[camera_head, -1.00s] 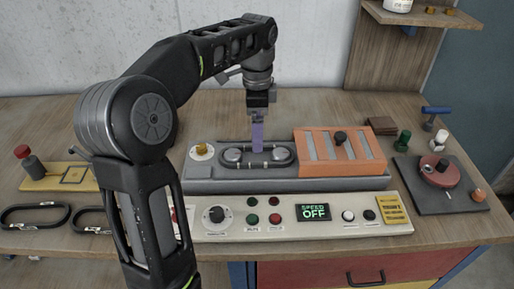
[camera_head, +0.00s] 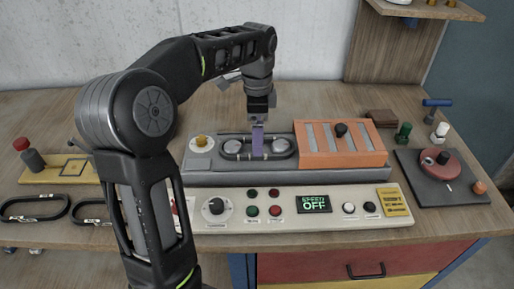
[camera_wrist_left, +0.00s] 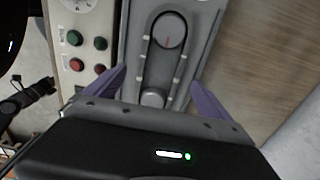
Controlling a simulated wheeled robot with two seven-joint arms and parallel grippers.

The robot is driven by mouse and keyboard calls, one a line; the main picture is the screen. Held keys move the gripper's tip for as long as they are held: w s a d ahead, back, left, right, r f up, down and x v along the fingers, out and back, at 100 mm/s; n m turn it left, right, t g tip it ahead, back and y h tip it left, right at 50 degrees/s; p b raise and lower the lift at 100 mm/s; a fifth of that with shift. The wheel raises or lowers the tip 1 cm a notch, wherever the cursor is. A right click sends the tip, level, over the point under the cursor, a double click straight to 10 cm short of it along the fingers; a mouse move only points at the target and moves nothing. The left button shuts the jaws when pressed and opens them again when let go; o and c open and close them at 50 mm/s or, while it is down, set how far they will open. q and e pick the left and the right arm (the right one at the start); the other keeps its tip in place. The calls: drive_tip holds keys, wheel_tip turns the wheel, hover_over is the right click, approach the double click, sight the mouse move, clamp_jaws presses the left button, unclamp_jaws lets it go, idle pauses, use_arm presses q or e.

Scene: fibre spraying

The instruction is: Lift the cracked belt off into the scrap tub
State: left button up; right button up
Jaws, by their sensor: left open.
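The black belt (camera_head: 237,158) is looped around two grey pulleys on the grey machine (camera_head: 220,176). In the left wrist view the belt (camera_wrist_left: 145,70) shows several pale marks along its runs; I cannot make out a crack. My left gripper (camera_head: 257,152) points down over the middle of the belt. In the left wrist view its purple fingers (camera_wrist_left: 158,80) are spread apart, one on each side of the loop, with nothing between them clearly held. Whether the fingertips touch the machine is unclear. My right gripper does not show clearly. I see no scrap tub.
An orange slotted cover (camera_head: 362,158) stands right of the belt. A control panel (camera_head: 235,222) with a display reading OFF lies in front. Two spare belts (camera_head: 35,200) lie at the left. A dark plate (camera_head: 425,192) with a red disc is at the right.

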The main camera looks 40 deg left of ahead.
use_arm(q)
drive_tip(key=shift+f, duration=2)
drive_tip(key=c, duration=1.5)
drive_tip(key=shift+r, duration=0.1)
